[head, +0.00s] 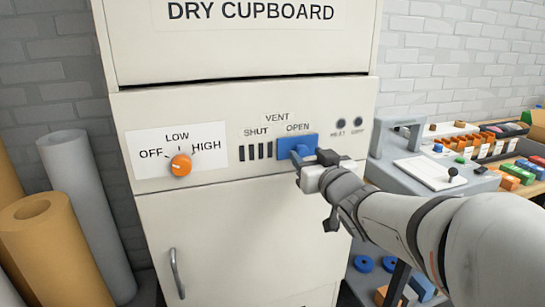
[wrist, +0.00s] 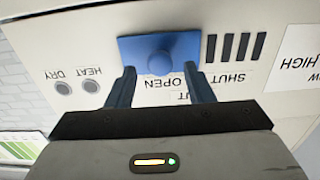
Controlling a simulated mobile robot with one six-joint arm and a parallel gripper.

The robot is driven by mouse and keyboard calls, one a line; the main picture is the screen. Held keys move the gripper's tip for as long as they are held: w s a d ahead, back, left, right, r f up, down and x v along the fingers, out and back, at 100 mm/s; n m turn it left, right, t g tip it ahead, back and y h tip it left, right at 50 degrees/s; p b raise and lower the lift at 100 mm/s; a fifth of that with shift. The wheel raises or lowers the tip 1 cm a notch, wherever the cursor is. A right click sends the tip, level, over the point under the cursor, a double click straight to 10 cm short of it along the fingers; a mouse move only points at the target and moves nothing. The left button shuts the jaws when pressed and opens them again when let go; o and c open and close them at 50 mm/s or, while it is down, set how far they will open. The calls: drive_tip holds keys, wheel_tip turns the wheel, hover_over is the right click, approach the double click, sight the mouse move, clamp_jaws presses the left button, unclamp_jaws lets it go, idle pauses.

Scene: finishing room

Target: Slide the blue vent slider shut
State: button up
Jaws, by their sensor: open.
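The blue vent slider (head: 284,149) is a flat plate on the cream cupboard front, under the word OPEN. Dark vent slots (head: 257,152) show uncovered to its left, under SHUT. In the wrist view, which is upside down, the blue plate (wrist: 130,46) carries a round blue knob (wrist: 160,63). My gripper (wrist: 159,72) is open, with one finger on each side of the knob and a visible gap to each. In the head view my gripper (head: 302,157) is at the slider and hides its right part and the knob's contact area.
An orange dial (head: 181,165) on a white OFF/LOW/HIGH plate is left of the slots. HEAT and DRY indicators (head: 341,123) are right of the slider. A door handle (head: 177,272) is below. Paper rolls (head: 85,205) stand left; a cluttered bench (head: 455,150) is right.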

drive_tip(key=shift+w+a, duration=0.2)
drive_tip(key=shift+w, duration=0.45)
clamp_jaws()
